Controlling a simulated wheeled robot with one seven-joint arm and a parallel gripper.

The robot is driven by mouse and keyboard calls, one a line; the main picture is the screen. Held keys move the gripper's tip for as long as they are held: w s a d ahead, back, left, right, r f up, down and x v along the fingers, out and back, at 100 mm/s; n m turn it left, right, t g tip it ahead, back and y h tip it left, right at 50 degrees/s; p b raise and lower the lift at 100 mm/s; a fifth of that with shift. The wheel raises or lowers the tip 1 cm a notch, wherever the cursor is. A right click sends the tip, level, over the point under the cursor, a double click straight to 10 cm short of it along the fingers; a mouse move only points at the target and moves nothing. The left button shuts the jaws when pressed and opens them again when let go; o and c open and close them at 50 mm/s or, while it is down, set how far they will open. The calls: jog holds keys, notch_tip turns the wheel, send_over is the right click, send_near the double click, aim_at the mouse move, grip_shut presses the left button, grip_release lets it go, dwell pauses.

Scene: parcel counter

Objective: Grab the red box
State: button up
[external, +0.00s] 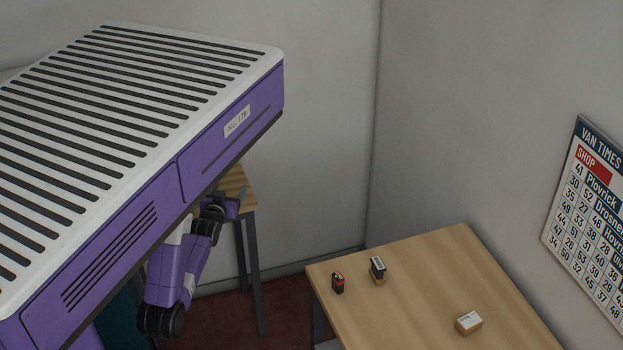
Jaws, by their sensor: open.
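A small dark box with red on its upper part (338,283) stands upright near the left edge of the wooden table (420,300). It is the only reddish box in view. My gripper (240,196) shows small beneath the large purple and white body, in front of another wooden table at the back. It is open, holds nothing that I can see, and is well to the left of and apart from the red box. Part of my arm is hidden by the body.
A black and white box (377,265) on a brown one stands just right of the red box. A tan box with a white top (468,321) lies farther right. A wall chart (590,205) hangs at right. The middle of the near table is clear.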

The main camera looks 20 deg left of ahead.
jog(key=w+a+r+n+y, duration=0.2)
jog(key=w+a+r, duration=0.2)
jog(key=a, duration=0.5)
jog(key=w+a+r+n+g+y, duration=0.1)
jog(key=w+a+r, duration=0.4)
jog(key=a, duration=0.5)
jog(key=w+a+r+n+g+y, duration=0.1)
jog(key=w+a+r+n+y, duration=0.2)
jog(key=a+r, duration=0.3)
jog(key=shift+w+a+r+y+p, duration=0.1)
jog(key=shift+w+a+y, duration=0.2)
jog(key=shift+a, duration=0.4)
jog(key=shift+w+a+f+y+p, duration=0.1)
jog(key=shift+w+a+y, duration=0.2)
jog(key=shift+a, duration=0.35)
jog(key=shift+w+a+r+y+p, duration=0.1)
jog(key=shift+w+a+y, duration=0.2)
jog(key=shift+a, duration=0.4)
jog(key=shift+w+a+f+p, duration=0.3)
jog(key=shift+w+a+p, duration=0.05)
jog(key=shift+w+a, duration=0.6)
jog(key=shift+w+a+f+p, duration=0.25)
jog(key=shift+w+a+p, duration=0.1)
jog(key=shift+w+a, duration=0.5)
jog(key=shift+s, duration=0.1)
grip_shut()
